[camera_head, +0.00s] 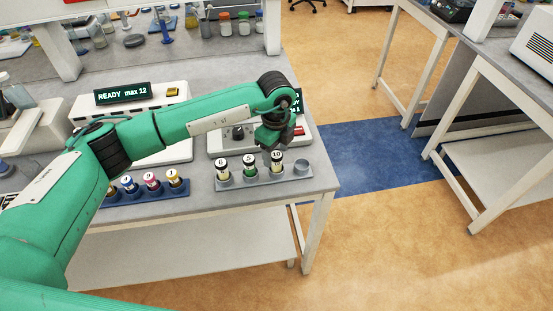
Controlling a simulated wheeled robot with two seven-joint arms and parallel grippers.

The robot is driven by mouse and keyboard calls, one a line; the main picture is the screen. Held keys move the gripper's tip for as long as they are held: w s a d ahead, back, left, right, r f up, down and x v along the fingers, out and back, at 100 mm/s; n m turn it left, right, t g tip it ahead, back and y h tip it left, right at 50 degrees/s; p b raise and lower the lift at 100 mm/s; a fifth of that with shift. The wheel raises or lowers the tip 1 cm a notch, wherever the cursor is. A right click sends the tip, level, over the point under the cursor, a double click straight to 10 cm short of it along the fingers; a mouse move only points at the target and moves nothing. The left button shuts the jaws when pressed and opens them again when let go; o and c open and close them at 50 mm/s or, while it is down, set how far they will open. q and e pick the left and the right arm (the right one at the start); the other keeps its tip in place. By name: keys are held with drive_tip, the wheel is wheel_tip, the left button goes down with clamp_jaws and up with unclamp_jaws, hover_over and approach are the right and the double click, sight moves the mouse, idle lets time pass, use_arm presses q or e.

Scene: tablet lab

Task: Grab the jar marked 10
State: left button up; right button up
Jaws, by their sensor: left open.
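The jar marked 10 (276,161) stands upright in a grey rack (262,182) near the bench's right end. It has a pale label and a light top with the number. My left gripper (275,143) hangs directly above this jar, pointing down. Its fingers are small in the view, and whether they touch the jar cannot be told. The jar marked 5 (249,167) and the jar marked 6 (222,169) stand to its left in the same rack. My right gripper is not in view.
A blue rack (152,192) with several numbered jars stands to the left. Behind are devices, one with a display (122,94) reading "READY max 12". My left arm spans the bench (325,178) above the devices.

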use_arm(q)
drive_tip(key=shift+f, duration=1.2)
drive_tip(key=c, duration=1.1)
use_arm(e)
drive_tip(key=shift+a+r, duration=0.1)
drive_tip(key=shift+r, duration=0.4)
use_arm(q)
drive_tip(key=shift+r, duration=0.15)
